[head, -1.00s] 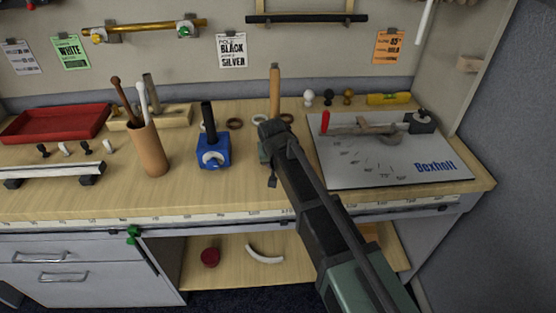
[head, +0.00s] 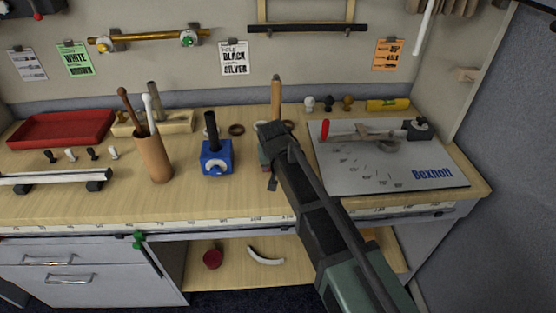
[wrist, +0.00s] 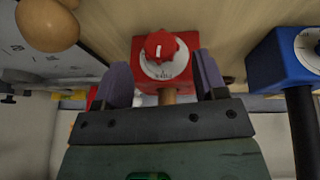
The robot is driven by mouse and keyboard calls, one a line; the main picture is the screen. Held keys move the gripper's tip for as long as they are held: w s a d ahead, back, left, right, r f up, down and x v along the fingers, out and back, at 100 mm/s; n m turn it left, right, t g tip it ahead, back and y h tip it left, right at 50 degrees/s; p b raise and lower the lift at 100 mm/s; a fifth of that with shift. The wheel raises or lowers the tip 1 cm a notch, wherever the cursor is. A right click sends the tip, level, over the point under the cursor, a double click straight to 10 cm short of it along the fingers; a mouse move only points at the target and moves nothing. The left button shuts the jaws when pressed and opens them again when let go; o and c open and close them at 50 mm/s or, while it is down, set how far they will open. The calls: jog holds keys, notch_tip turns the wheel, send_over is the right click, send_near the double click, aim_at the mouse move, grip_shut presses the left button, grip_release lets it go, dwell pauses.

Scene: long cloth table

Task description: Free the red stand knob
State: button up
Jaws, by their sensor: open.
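The red stand (wrist: 185,75) shows in the wrist view, with its red knob (wrist: 160,46) on a white dial facing my camera. My gripper (wrist: 162,80) is open, with one finger on each side of the stand's lower part in the picture. The knob lies beyond the fingertips, and nothing is held. I cannot tell whether the fingers touch the stand. In the head view my gripper (head: 268,165) hides most of the stand; a wooden rod (head: 275,95) rises behind it.
A blue stand (head: 216,158) with a dark rod is left of my gripper in the head view. A tan cup (head: 153,158) with sticks stands farther left. The grey Boxholt board (head: 365,180) lies to the right. Small knobs and rings sit behind.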

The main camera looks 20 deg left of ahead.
jog(key=p+v, duration=0.4)
jog(key=v, duration=0.2)
jog(key=shift+r, duration=0.2)
jog(key=shift+s, duration=0.15)
jog(key=s+d+m+g, duration=0.1)
jog(key=s+d, duration=0.3)
jog(key=d, duration=0.8)
jog(key=s+d+f+m+g, duration=0.1)
jog(key=s+d, duration=0.3)
jog(key=d, duration=0.9)
jog(key=s+d+m+g, duration=0.2)
jog(key=s+d, duration=0.2)
jog(key=d, duration=0.8)
jog(key=shift+d+f+m+g+h, duration=0.2)
jog(key=shift+d+m+g+h, duration=0.1)
jog(key=shift+h, duration=0.1)
jog(key=shift+w, duration=0.1)
